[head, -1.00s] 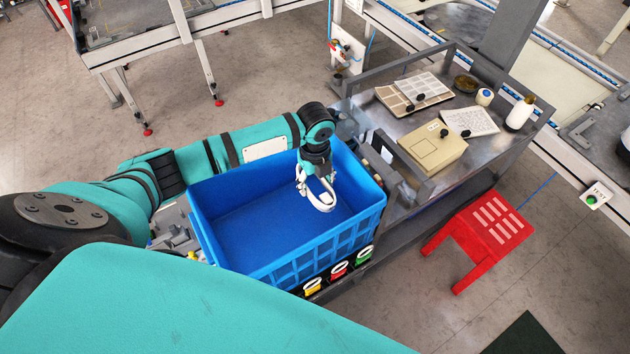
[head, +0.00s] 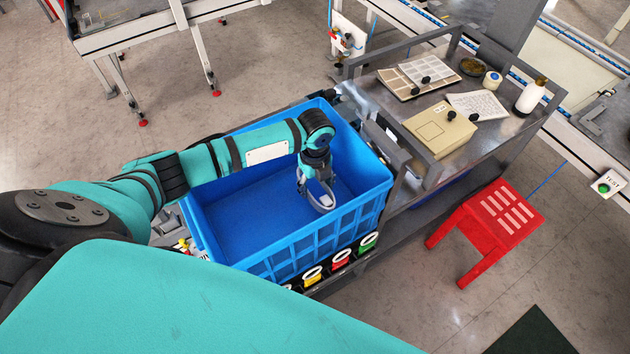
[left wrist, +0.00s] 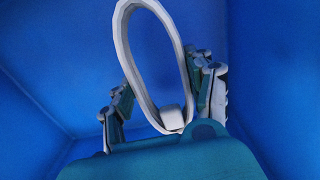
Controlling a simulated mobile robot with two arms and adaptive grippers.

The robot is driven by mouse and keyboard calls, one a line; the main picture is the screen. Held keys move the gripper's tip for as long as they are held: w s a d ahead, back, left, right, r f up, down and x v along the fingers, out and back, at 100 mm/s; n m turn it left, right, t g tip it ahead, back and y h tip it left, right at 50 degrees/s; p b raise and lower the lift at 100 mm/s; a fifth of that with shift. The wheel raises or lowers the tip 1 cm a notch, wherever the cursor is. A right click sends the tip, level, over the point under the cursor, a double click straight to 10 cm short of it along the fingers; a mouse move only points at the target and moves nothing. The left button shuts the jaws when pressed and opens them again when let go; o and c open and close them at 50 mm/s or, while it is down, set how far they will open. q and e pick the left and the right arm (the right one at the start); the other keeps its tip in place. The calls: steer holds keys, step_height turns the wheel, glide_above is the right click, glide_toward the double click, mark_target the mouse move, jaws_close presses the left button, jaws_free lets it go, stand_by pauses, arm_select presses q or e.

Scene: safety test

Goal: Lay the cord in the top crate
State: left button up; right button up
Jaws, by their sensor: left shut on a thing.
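The cord is a white closed loop (left wrist: 183,75) that stands up between the fingers in the left wrist view. It also shows as a pale loop low in the head view's crate area, partly hidden by the fingers. My left gripper (head: 316,184) is shut on the cord and points down inside the blue top crate (head: 310,248), near its right end. Blue crate walls surround the gripper in the left wrist view. I cannot tell whether the cord touches the crate floor. My right gripper is not in view.
The visible crate floor (head: 245,215) is bare. A metal cart top (head: 400,105) to the right holds a beige box (head: 440,128), papers and a white bottle (head: 530,97). A red stool (head: 490,225) stands at the right. Coloured tags hang below the crate's near side.

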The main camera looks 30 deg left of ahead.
arm_select(q)
steer(key=shift+f+b, duration=1.3)
steer(key=shift+f, duration=1.15)
steer(key=o, duration=1.3)
step_height(320, 180, up, 28)
steer(key=p, duration=1.7)
steer(key=shift+f, duration=0.1)
